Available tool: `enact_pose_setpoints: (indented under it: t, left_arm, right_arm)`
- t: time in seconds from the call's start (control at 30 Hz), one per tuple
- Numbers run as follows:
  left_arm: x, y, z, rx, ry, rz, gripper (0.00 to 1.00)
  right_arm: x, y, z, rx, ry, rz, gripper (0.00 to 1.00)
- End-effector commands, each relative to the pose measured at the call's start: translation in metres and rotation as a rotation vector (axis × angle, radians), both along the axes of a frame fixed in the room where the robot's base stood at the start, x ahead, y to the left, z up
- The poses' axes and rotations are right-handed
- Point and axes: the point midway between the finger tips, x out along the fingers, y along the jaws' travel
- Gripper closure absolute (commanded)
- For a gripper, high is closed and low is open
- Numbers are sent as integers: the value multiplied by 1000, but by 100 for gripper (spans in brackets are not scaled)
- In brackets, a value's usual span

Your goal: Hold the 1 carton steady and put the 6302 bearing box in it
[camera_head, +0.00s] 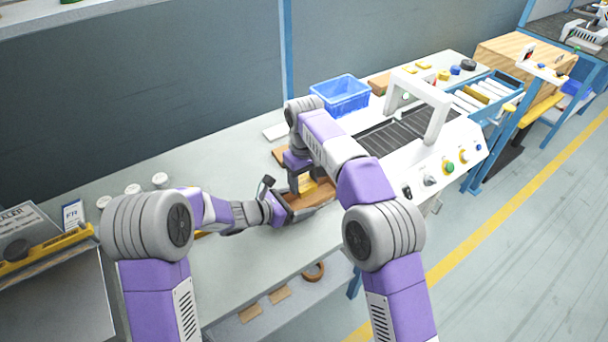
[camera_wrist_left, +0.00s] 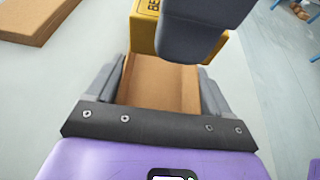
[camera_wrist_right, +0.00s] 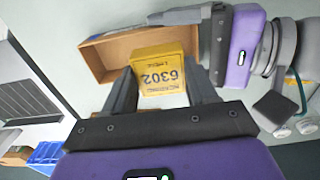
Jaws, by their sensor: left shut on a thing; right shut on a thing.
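The open brown carton (camera_head: 318,198) stands on the bench. It also shows in the left wrist view (camera_wrist_left: 161,88), where my left gripper (camera_wrist_left: 160,95) is shut on its end, one finger along each side. The yellow 6302 bearing box (camera_wrist_right: 160,76) is between the fingers of my right gripper (camera_wrist_right: 162,92), its label facing the right wrist camera. In the head view the box (camera_head: 307,186) is over the carton, partly hidden by my right gripper (camera_head: 297,184). I cannot tell whether its lower part is below the carton's rim.
A blue bin (camera_head: 341,95) stands further back, beside the white machine with rollers (camera_head: 408,130). A flat brown carton (camera_wrist_left: 32,18) lies near the held one. Several white round pieces (camera_head: 132,189) sit at the left of the bench. The bench's front edge is close to the carton.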

Motion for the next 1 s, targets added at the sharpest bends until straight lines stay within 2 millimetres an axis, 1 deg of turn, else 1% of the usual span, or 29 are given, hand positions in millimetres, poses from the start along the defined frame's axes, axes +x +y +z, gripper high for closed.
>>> enact_pose_setpoints:
  t: [0.7, 1.0]
  left_arm:
    - [0, 0, 0, 0, 0, 0, 51]
    - [0, 0, 0, 0, 0, 0, 51]
  right_arm:
    - [0, 0, -51, -1, 1, 0, 78]
    - [0, 0, -66, 0, 0, 0, 78]
